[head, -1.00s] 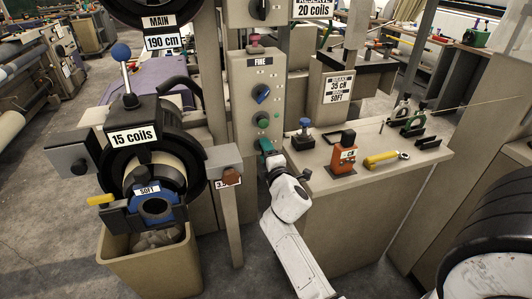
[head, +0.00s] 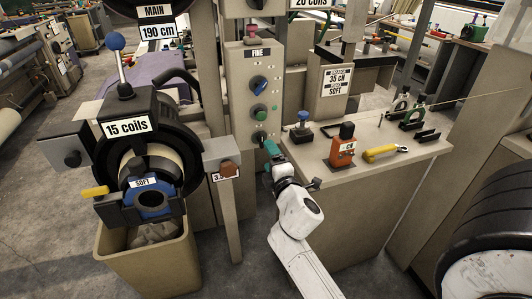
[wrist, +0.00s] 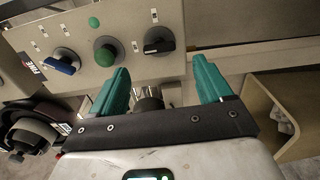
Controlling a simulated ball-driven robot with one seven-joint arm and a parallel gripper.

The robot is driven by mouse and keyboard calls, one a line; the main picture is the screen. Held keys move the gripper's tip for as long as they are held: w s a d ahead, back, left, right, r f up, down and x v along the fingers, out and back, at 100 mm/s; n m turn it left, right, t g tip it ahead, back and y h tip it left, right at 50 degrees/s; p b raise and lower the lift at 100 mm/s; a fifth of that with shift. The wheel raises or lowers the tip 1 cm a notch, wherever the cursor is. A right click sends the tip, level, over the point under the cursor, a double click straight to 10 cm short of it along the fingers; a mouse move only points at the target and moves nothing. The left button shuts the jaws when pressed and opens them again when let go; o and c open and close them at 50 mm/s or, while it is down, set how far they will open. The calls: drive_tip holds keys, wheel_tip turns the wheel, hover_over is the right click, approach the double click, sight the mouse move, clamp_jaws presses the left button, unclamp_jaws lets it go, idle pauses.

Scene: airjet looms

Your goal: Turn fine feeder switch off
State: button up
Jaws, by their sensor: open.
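The grey panel labelled FINE (head: 236,92) stands at the centre of the head view. My gripper (head: 269,150) is just below the black knob. Its teal fingers (wrist: 160,82) are open, apart from the knobs and hold nothing.
A feeder labelled 15 coils (head: 128,127) stands left, above a tan bin (head: 150,272). At right, a bench (head: 375,175) bears an orange device (head: 342,150) and a yellow tool (head: 385,152). A post with a brown block (head: 228,170) stands close left of my gripper.

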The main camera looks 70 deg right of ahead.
drive_tip(key=shift+b+v, duration=0.4)
drive_tip(key=shift+v, duration=1.75)
drive_tip(key=s+a+f+m+g+y+p, duration=0.1)
drive_tip(key=s+a+f+m+g+y, duration=0.2)
drive_tip(key=a, duration=0.6)
drive_tip(key=s+a+f+m+g+y, duration=0.2)
drive_tip(key=s+a+f+g+y, duration=0.1)
drive_tip(key=a+f+y, duration=0.3)
drive_tip(key=s+a+f+m+g+y+p, duration=0.1)
drive_tip(key=s+a+f+m+g+y, duration=0.2)
drive_tip(key=a+f, duration=0.4)
drive_tip(key=s+a+g+y, duration=0.1)
drive_tip(key=a, duration=0.3)
drive_tip(key=shift+a+m+g+p, duration=0.3)
drive_tip(key=shift+a+g+p, duration=0.05)
drive_tip(key=shift+a+g, duration=0.05)
drive_tip(key=shift+f, duration=0.15)
